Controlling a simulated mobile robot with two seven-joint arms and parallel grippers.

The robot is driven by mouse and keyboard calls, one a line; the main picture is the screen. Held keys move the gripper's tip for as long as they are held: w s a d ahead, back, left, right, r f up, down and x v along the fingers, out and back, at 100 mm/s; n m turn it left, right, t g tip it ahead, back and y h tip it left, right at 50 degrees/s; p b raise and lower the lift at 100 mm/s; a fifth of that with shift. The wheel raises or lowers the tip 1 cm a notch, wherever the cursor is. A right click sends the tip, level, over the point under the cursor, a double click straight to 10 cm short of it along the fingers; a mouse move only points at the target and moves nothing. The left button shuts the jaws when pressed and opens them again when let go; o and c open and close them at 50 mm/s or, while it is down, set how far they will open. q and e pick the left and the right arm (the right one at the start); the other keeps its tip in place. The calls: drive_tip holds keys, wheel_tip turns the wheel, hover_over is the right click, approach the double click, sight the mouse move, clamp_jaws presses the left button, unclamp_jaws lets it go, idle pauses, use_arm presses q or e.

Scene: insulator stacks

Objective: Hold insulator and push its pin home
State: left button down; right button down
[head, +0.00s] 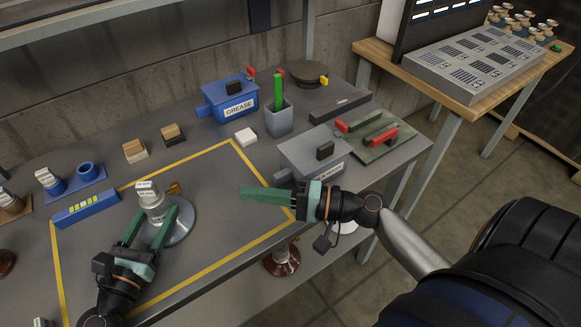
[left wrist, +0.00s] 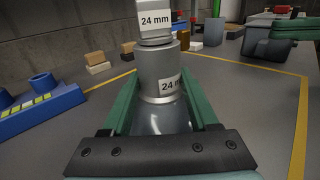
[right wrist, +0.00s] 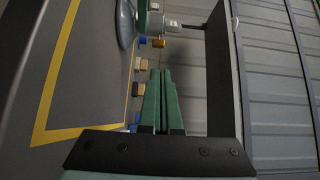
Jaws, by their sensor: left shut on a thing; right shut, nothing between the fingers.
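The insulator (head: 181,226) stands inside the yellow outline, a grey disc with a metal cap and a "24 mm" label on top. My left gripper (head: 152,222) is shut on it from the near side, one finger on each side of the cap. The left wrist view shows the cap (left wrist: 160,62) upright between the fingers. A small brass-coloured piece (head: 174,188) shows beside the cap's upper right; I cannot tell how deep it sits. My right gripper (head: 245,196) is shut and empty, pointing left toward the insulator, clearly apart from it.
Behind are a blue grease box (head: 230,98), a grey cup (head: 279,121) with a green handle and a white block (head: 246,136). A grey box (head: 308,155) stands close behind the right gripper. A blue rack (head: 87,208) lies left. Bench surface between insulator and right gripper is clear.

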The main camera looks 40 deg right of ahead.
use_arm(q)
drive_tip(key=shift+a+r, duration=0.1)
use_arm(e)
drive_tip(key=v, duration=0.8)
use_arm(q)
drive_tip(key=shift+w, duration=0.1)
drive_tip(key=shift+c, duration=0.4)
unclamp_jaws()
use_arm(e)
drive_tip(key=shift+w, duration=0.1)
